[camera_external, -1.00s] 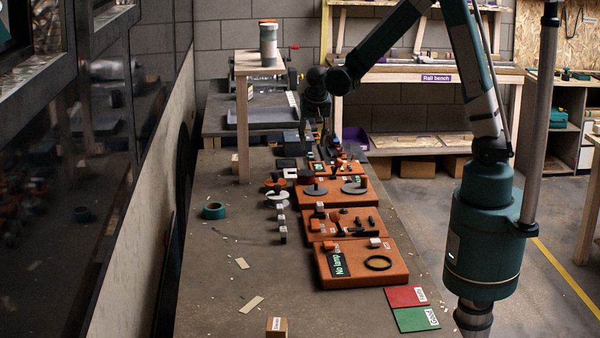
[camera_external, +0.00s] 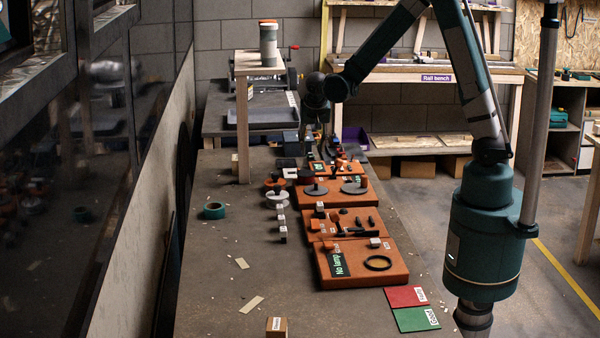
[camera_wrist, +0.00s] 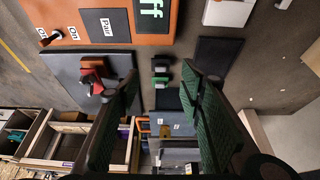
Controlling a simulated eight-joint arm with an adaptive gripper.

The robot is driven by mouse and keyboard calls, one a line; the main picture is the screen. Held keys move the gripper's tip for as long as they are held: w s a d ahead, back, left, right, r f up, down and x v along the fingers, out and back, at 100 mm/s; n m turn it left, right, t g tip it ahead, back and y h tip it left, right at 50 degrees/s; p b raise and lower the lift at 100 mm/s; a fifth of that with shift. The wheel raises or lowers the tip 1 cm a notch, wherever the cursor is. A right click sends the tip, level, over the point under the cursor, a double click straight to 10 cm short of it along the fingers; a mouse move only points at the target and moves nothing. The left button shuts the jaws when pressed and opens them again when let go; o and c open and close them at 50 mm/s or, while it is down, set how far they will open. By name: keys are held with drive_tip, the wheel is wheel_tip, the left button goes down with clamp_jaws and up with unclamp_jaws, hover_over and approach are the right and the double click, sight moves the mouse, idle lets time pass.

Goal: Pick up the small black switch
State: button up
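In the wrist view, a small black block that looks like the switch (camera_wrist: 163,62) lies on the bench between and beyond my fingertips. My gripper (camera_wrist: 160,73) is open and empty, with one ridged green finger on each side of these pieces; I see no contact. In the external view my gripper (camera_external: 316,130) points down over the far end of the bench. The switch cannot be made out there.
A grey board (camera_wrist: 85,68) with a red piece (camera_wrist: 93,78) lies left of the fingers. A dark flat pad (camera_wrist: 218,58) lies to the right. Orange boards with loose parts (camera_external: 400,262) run down the bench. A wooden stand (camera_external: 242,120) rises left of my gripper.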

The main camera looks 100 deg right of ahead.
sight(312, 159)
idle(0.3)
drive_tip(key=shift+b+x, duration=0.65)
drive_tip(key=shift+x, duration=1.95)
drive_tip(key=c, duration=0.7)
